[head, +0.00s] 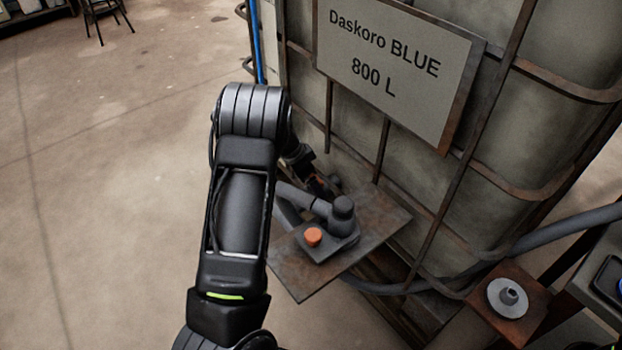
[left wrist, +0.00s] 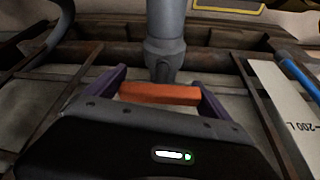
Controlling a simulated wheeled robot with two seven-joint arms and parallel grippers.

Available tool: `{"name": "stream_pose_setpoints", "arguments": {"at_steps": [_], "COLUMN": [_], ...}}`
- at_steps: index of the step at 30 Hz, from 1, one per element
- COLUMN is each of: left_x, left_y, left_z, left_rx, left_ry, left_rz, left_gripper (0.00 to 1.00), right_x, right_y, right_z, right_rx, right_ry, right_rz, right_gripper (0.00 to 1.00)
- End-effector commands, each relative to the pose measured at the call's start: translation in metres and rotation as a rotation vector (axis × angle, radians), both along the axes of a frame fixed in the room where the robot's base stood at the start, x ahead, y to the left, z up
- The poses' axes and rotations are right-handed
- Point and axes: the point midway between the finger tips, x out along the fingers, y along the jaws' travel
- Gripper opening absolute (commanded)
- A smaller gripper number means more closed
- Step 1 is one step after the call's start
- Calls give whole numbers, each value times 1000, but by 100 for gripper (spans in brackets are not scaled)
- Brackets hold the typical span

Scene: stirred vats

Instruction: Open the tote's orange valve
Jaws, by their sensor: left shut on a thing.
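The tote (head: 440,190) is a large pale container in a rusty metal cage, with a sign reading "Daskoro BLUE 800 L". In the left wrist view its orange valve handle (left wrist: 160,94) lies crosswise to the grey outlet pipe (left wrist: 165,35). My left gripper (left wrist: 162,96) has one purple finger at each end of the handle and is shut on it. In the head view my left arm reaches low along the tote's front, and its forearm and wrist hide most of the gripper and valve. My right gripper is in neither view.
A rusty plate (head: 380,212) beside the tote carries a grey pump-like fitting (head: 343,210) and an orange button (head: 313,237). A sign (head: 395,75) and grey hose (head: 570,228) are close by. A round grey fitting (head: 507,296) stands at right.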

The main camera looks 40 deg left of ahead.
Motion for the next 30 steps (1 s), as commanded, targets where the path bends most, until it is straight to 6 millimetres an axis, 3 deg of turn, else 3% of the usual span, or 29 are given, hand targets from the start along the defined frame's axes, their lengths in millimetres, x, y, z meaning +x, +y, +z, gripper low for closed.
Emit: {"name": "stream_pose_setpoints", "arguments": {"at_steps": [14,30], "left_x": [0,0], "left_y": [1,1], "left_z": [1,3], "left_rx": [1,2], "left_ry": [-2,-1], "left_rz": [90,474], "left_gripper": [52,52], "right_x": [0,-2], "right_y": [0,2], "right_z": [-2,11], "right_rx": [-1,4], "right_ry": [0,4], "right_rz": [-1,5], "right_gripper": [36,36]}}
